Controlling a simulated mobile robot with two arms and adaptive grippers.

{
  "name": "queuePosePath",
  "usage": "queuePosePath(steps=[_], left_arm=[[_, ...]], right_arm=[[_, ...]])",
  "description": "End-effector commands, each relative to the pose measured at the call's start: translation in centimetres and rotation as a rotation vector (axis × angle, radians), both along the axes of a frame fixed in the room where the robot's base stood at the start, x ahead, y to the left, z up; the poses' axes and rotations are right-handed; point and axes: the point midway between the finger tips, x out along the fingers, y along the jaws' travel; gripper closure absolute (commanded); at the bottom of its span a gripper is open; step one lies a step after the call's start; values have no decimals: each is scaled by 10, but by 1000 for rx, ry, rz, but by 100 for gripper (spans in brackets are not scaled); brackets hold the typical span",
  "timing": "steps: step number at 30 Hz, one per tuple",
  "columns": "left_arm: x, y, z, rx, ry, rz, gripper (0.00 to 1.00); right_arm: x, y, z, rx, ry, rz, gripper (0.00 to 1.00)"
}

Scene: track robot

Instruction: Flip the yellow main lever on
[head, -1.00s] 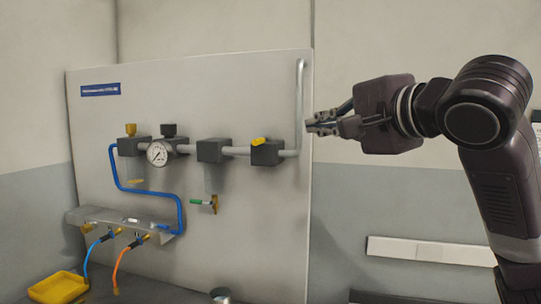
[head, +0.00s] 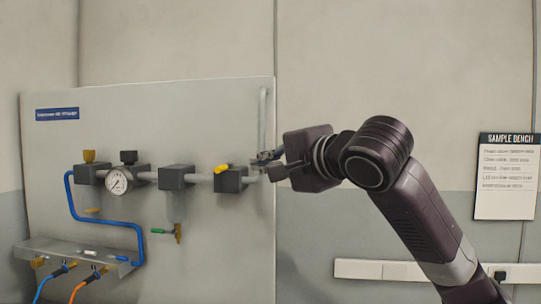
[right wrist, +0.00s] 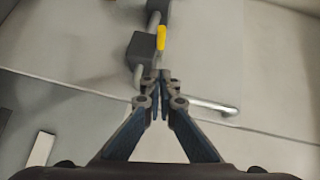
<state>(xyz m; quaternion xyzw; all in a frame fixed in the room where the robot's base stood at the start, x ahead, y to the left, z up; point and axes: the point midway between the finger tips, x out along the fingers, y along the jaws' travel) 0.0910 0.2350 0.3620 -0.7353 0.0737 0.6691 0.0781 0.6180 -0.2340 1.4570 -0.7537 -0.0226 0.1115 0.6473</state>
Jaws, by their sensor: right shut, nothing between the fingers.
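The yellow main lever (head: 222,168) sits on top of a dark valve block (head: 230,181) at the right end of the pipe run on the grey panel. In the right wrist view the lever (right wrist: 161,37) shows as a short yellow bar on the dark block (right wrist: 140,48), just beyond the fingertips. My right gripper (head: 262,161) is shut and empty, to the right of the valve block and in front of the vertical pipe. In the right wrist view its fingertips (right wrist: 158,78) meet below the lever. It is apart from the lever. My left gripper is out of view.
A pressure gauge (head: 117,181), another dark block (head: 176,178) and a green-handled drain valve (head: 160,231) are on the panel (head: 120,120). A vertical pipe (head: 263,115) rises near its right edge. A sign (head: 506,176) hangs on the right wall.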

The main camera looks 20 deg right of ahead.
Motion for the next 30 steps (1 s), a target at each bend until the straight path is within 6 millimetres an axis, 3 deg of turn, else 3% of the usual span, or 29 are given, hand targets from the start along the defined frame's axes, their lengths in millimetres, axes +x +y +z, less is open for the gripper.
queuePosePath(steps=[5, 10, 16, 30], left_arm=[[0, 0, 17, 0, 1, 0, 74], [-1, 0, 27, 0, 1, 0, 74], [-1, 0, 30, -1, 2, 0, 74], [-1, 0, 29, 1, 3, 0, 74]], right_arm=[[38, 7, -2, -1, 3, 0, 100], [51, 28, -7, -3, 0, 2, 100], [59, 38, -12, 0, -1, 0, 100], [59, 40, -13, 1, -1, 0, 100]])
